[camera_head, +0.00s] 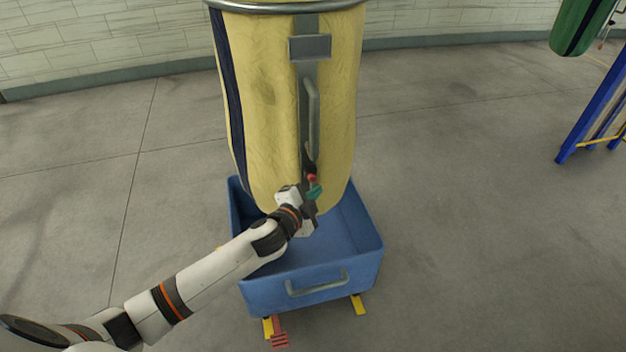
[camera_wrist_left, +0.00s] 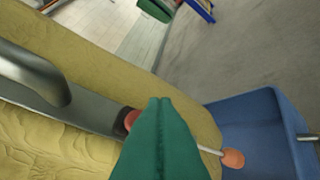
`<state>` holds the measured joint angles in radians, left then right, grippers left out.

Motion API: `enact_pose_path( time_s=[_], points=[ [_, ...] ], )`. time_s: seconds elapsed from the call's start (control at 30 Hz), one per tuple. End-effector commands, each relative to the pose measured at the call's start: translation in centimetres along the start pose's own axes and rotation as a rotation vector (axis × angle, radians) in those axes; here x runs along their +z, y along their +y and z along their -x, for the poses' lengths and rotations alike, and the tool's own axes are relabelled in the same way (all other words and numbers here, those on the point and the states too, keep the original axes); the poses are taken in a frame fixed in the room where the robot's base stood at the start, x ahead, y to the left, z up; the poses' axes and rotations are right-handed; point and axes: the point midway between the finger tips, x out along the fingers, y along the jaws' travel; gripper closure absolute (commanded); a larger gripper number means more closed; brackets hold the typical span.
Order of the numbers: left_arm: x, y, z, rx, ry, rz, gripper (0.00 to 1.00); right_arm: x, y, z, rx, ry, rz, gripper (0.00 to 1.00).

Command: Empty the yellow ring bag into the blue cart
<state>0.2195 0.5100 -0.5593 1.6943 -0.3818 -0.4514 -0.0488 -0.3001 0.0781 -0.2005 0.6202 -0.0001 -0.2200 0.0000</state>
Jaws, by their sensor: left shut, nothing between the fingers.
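The yellow ring bag (camera_head: 265,100) hangs upright from a metal ring (camera_head: 290,7), its lower end over the blue cart (camera_head: 362,268). A dark strap with a grey handle (camera_head: 313,115) runs down its front. A small red piece (camera_head: 311,177) sits low on that strap; it also shows in the left wrist view (camera_wrist_left: 131,119). My left gripper (camera_head: 314,191) is just below the red piece, in front of the bag's lower part. Its green fingers (camera_wrist_left: 160,103) are shut and empty, and hide part of the bag. An orange knob on a thin rod (camera_wrist_left: 233,159) shows beyond them. My right gripper is out of view.
The cart has a front handle (camera_head: 318,285), yellow feet (camera_head: 358,305) and a red pedal-like part (camera_head: 279,340). A green bag (camera_head: 580,22) and a blue frame (camera_head: 590,115) stand at the upper right. The grey floor around the cart is clear.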

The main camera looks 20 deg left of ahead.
Motion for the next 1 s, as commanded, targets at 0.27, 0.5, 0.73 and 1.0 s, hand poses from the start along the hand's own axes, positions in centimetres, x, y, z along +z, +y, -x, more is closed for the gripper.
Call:
enact_pose_path(
  time_s=[0.27,0.5,0.73,1.0],
  points=[
    [-0.57,0.67,-0.81,0.001,0.000,0.001,1.00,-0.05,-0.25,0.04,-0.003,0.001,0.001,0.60],
    [-0.57,0.67,-0.81,0.001,0.000,0.000,1.00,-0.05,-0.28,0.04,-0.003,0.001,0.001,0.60],
    [-0.57,0.66,-0.81,0.001,0.000,0.000,1.00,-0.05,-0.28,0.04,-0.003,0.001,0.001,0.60],
    [-0.57,0.66,-0.80,0.001,0.000,0.000,1.00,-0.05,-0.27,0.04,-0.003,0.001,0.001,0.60]
  ],
)
